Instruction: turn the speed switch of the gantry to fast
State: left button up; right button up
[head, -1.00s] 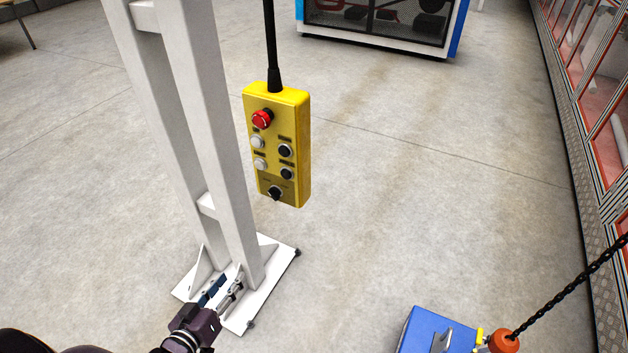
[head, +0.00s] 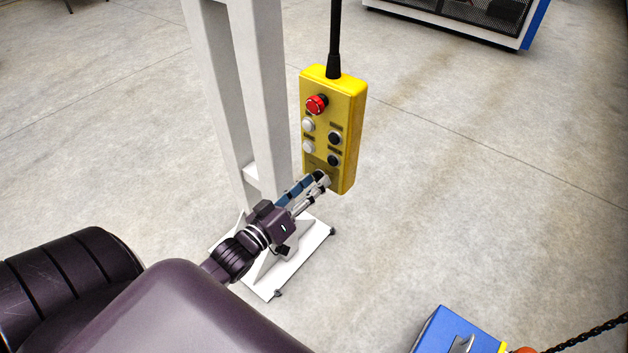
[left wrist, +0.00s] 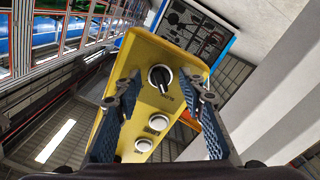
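The yellow control pendant (head: 352,130) hangs from a black cable in the head view, with a red emergency button, white and black buttons on its face. The black rotary switch at its lower end is hidden behind my left gripper (head: 322,183) in the head view. In the left wrist view the switch (left wrist: 160,77) shows on the yellow pendant (left wrist: 142,55), between and beyond the two fingers. My left gripper (left wrist: 160,97) is open, its fingers apart on either side, with nothing visibly held. My right gripper is not in view.
A white steel post (head: 262,90) stands just left of the pendant, on a white base plate (head: 272,288). A blue box (head: 455,332) with an orange hook part and black chain is at the bottom right. The floor right of the pendant is clear.

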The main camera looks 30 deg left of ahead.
pick_arm(q)
jog(key=shift+w, duration=0.35)
jog(key=shift+c, duration=0.3)
grip_shut()
